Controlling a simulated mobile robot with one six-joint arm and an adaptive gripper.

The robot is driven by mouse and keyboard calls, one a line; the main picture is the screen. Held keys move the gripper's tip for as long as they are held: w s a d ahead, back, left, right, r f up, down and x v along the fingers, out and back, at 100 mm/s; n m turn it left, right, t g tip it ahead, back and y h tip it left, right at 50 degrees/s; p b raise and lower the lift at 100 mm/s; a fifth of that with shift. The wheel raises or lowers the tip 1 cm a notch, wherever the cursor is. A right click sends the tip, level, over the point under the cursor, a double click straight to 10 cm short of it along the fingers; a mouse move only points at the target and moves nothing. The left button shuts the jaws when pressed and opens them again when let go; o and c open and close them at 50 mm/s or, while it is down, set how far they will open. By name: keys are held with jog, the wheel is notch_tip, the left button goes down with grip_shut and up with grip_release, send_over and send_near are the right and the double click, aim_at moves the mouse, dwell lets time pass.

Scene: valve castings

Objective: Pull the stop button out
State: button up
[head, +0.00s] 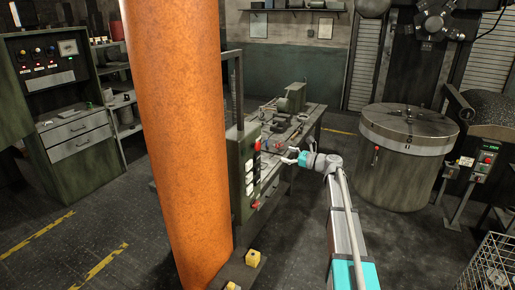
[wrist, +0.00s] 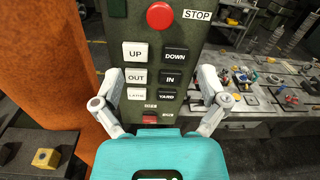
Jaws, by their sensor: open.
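The stop button (wrist: 159,16) is a round red button near the top of a dark green control panel (wrist: 148,88), beside a white STOP label (wrist: 197,15). In the head view the panel (head: 237,180) stands just right of the orange column, and its red button (head: 257,144) faces right. My gripper (wrist: 160,78) is open and empty, with its fingers spread on either side of the panel's lower buttons in the wrist view. The stop button lies above the fingertips there. In the head view my gripper (head: 287,155) is just right of the panel, apart from the stop button.
White UP (wrist: 134,52) and black DOWN (wrist: 175,56) buttons, with more below, sit under the stop button. The thick orange column (head: 178,140) stands close on the left. A workbench (head: 305,125) with parts is behind the panel.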

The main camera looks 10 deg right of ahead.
aim_at(259, 147)
jog(key=shift+w+a, duration=0.1)
jog(key=x, duration=1.3)
jog(key=shift+w+a, duration=0.15)
grip_shut()
jog(key=shift+s+d, duration=0.45)
jog(key=shift+d, duration=0.05)
grip_release()
jog(key=shift+d, duration=0.1)
dwell(0.4)
jog(key=v, duration=1.2)
